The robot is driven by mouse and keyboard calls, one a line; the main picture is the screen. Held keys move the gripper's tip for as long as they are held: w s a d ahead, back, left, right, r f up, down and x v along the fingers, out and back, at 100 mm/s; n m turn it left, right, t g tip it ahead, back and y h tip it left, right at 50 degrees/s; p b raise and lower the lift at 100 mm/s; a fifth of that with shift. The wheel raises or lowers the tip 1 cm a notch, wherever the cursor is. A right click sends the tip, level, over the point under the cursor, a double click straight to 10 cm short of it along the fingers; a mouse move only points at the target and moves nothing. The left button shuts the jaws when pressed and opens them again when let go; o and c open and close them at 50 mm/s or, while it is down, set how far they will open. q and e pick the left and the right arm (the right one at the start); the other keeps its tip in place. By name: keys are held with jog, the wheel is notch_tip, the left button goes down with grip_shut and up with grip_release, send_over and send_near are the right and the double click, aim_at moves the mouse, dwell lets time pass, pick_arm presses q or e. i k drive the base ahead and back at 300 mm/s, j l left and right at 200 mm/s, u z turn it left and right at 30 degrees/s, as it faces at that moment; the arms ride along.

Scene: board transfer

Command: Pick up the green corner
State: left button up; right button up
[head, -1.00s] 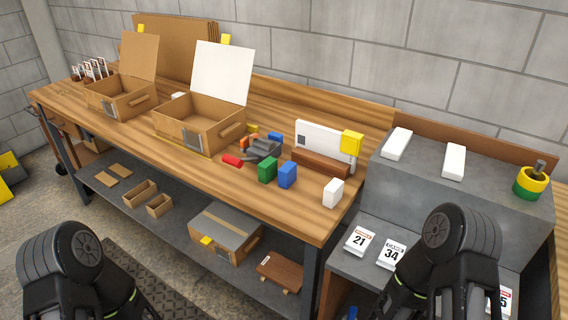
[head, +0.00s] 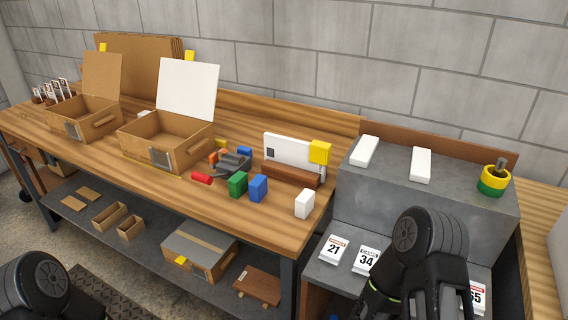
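A small green block (head: 238,184) stands on the wooden workbench near its front edge, just left of a blue block (head: 258,188). It is the green piece that shows most clearly on the bench. My arms are in the lower left and lower right of the head view, well in front of the bench and apart from the green block.
A red piece (head: 202,178), a grey clamp-like tool (head: 233,164) and a white block (head: 305,203) lie near the green block. Open cardboard boxes (head: 146,143) stand to the left. A grey stepped stand (head: 375,195) is to the right.

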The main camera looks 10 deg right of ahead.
aim_at(238, 183)
jog(key=i+u, duration=0.15)
jog(key=u, duration=0.2)
jog(key=i+u, duration=0.15)
jog(key=u, duration=0.2)
jog(key=i+u, duration=0.15)
jog(key=u, duration=0.25)
